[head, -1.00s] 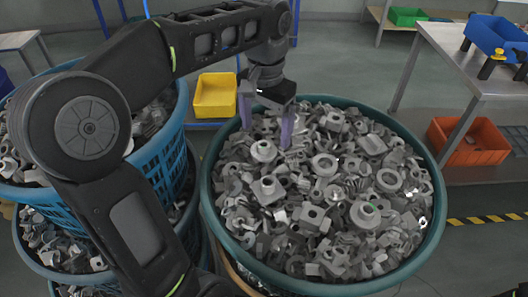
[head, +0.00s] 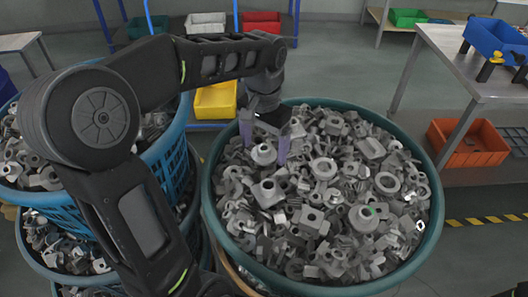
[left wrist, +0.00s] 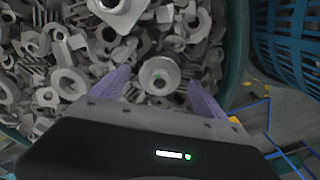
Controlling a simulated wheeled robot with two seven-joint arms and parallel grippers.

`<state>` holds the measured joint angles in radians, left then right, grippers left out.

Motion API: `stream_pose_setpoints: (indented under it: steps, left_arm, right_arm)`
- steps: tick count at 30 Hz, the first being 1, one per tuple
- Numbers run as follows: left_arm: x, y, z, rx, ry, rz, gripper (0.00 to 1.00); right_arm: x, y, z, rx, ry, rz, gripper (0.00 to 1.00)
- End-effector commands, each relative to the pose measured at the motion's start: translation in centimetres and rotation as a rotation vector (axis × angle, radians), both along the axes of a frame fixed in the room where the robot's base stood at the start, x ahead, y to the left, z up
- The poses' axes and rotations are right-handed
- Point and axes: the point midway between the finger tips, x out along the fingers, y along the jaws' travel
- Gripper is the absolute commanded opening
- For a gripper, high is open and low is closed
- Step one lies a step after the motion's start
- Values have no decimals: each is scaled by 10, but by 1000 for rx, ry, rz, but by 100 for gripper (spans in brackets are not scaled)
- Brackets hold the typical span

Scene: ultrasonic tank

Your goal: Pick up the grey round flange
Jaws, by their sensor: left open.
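The grey round flange (head: 263,154), a round disc with a raised hub and a centre hole, lies on top of the heap of grey metal parts near the far left side of the teal basket (head: 436,225). My left gripper (head: 265,144) is open over it, its two purple fingers apart on either side of the flange. In the left wrist view the flange (left wrist: 159,75) shows between the open fingertips of the left gripper (left wrist: 158,82). I cannot tell how far the fingertips are above the parts. My right gripper is not in view.
Many loose grey parts crowd around the flange. Blue baskets (head: 172,150) of similar parts are stacked at the left. A yellow bin (head: 215,101) stands behind, and a metal table (head: 470,60) and an orange bin (head: 468,143) are at the right.

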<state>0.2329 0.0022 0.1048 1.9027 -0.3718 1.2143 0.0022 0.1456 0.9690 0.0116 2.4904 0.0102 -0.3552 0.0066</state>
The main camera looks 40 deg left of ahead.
Motion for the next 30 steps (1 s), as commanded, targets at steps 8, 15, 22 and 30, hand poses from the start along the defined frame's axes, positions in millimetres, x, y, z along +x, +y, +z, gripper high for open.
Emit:
stream_pose_setpoints:
  steps: [8,15,22,30]
  left_arm:
    - [0,0,0,0,-1,0,83]
    - [0,0,0,0,-1,0,63]
    - [0,0,0,0,0,0,44]
    - [0,0,0,0,0,0,22]
  right_arm:
    - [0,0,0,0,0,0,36]
    - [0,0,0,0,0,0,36]
    - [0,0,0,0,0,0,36]
    - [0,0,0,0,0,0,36]
